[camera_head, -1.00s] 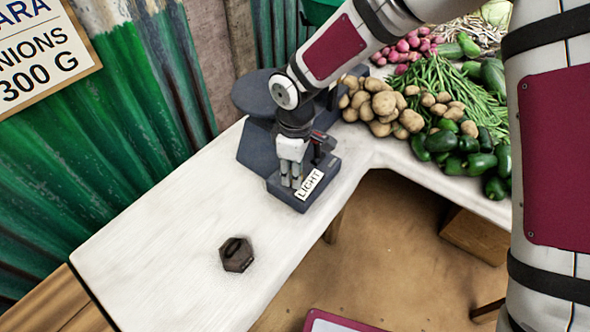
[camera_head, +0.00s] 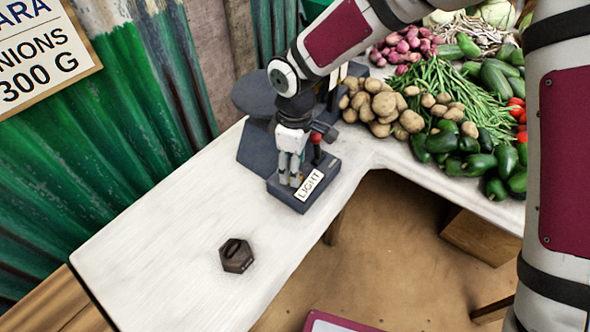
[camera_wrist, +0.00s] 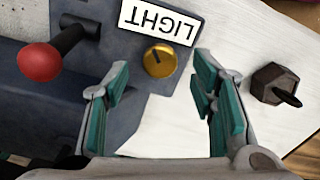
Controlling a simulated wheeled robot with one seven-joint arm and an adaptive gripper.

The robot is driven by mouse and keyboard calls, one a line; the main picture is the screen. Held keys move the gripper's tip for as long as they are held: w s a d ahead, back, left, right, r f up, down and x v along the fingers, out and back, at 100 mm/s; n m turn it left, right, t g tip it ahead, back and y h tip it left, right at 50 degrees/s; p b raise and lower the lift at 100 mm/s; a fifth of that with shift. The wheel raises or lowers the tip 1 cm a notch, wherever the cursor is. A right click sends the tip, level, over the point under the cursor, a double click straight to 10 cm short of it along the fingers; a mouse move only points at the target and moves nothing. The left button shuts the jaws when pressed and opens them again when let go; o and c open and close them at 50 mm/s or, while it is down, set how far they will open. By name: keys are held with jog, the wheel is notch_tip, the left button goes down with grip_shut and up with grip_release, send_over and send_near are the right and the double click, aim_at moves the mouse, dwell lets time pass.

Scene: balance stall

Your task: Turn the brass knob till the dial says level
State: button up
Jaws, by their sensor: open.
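The brass knob (camera_wrist: 160,61) sits on the dark blue balance base (camera_head: 292,201), with a dark pointer mark on its face in the wrist view. The white dial sign (camera_head: 309,185) reads LIGHT; in the wrist view it is upside down (camera_wrist: 160,20), just above the knob. My gripper (camera_head: 289,184) points down over the base. In the wrist view my gripper (camera_wrist: 160,76) is open, and the knob shows between and slightly beyond its fingertips. I cannot tell the height of the tips over the knob. In the head view my gripper hides the knob.
A lever with a red ball (camera_wrist: 40,62) stands on the base beside the left finger. A dark hexagonal weight (camera_head: 236,255) lies on the white counter (camera_head: 170,250). Potatoes (camera_head: 383,105) and other vegetables fill the right.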

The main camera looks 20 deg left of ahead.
notch_tip(320, 180, up, 9)
jog(key=shift+r, duration=0.15)
dwell(0.5)
jog(key=s+d+r+m+t+h+p, duration=0.1)
jog(key=s+d+r+m+p, duration=0.2)
jog(key=d+r, duration=0.65)
jog(key=s+d+r+m+t+p, duration=0.15)
jog(key=d+r+m, duration=0.4)
jog(key=d, duration=0.65)
jog(key=s+d+r+m+t+p, duration=0.1)
jog(key=s+d+r+m, duration=0.2)
jog(key=s+d, duration=0.3)
jog(key=s+d+r+m+y+p, duration=0.1)
jog(key=s+d+r+m, duration=0.2)
jog(key=s+d+m, duration=0.3)
jog(key=s, duration=0.5)
jog(key=shift+d+r+t, duration=0.15)
jog(key=shift+r+t, duration=0.05)
jog(key=shift+t, duration=0.15)
